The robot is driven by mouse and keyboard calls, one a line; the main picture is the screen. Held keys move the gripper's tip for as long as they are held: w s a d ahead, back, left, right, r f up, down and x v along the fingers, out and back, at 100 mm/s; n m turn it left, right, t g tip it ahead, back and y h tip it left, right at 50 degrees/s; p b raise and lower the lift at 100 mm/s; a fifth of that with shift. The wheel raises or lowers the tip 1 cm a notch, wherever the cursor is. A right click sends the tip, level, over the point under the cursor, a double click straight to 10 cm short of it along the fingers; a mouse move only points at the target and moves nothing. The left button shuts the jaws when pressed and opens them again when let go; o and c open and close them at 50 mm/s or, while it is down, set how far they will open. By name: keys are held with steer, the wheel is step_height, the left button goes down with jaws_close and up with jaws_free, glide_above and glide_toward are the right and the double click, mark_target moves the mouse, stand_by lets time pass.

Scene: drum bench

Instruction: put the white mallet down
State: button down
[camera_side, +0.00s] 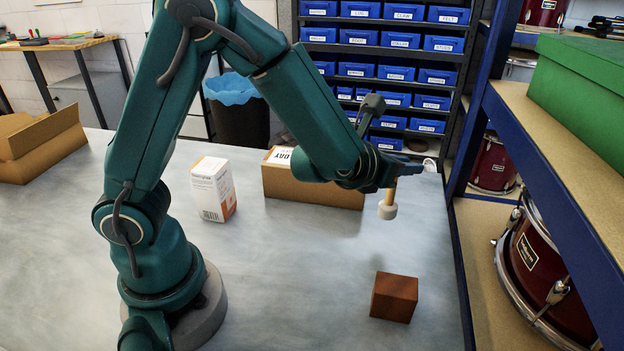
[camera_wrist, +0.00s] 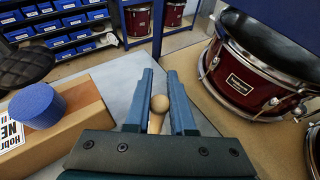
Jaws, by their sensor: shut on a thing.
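The white mallet has a pale wooden handle and a white cylindrical head (camera_side: 387,211). In the side view it hangs head down and appears to be above the grey table (camera_side: 300,270), right of the cardboard box. My gripper (camera_side: 395,175) is shut on the handle. In the wrist view, the rounded tan handle end (camera_wrist: 160,103) shows between the two teal fingers of my gripper (camera_wrist: 160,82). The mallet's head is hidden there.
A brown block (camera_side: 394,297) sits on the table nearer the camera. A long cardboard box (camera_side: 330,194) and a white carton (camera_side: 213,189) stand behind. A blue cylinder (camera_wrist: 37,106) shows at the box. A shelf with a red drum (camera_side: 540,265) borders the right.

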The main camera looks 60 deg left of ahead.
steer(key=shift+w+d+f, duration=0.15)
steer(key=shift+d+f, duration=0.25)
steer(key=shift+f, duration=0.55)
steer(key=shift+w+d+f, duration=0.2)
steer(key=shift+d+f, duration=0.2)
steer(key=shift+f, duration=0.5)
steer(key=shift+w+d+f, duration=0.15)
steer(key=shift+d+f, duration=0.25)
steer(key=shift+f, duration=0.55)
steer(key=shift+f, duration=0.15)
steer(key=c, duration=0.8)
jaws_free()
steer(key=shift+o, duration=0.2)
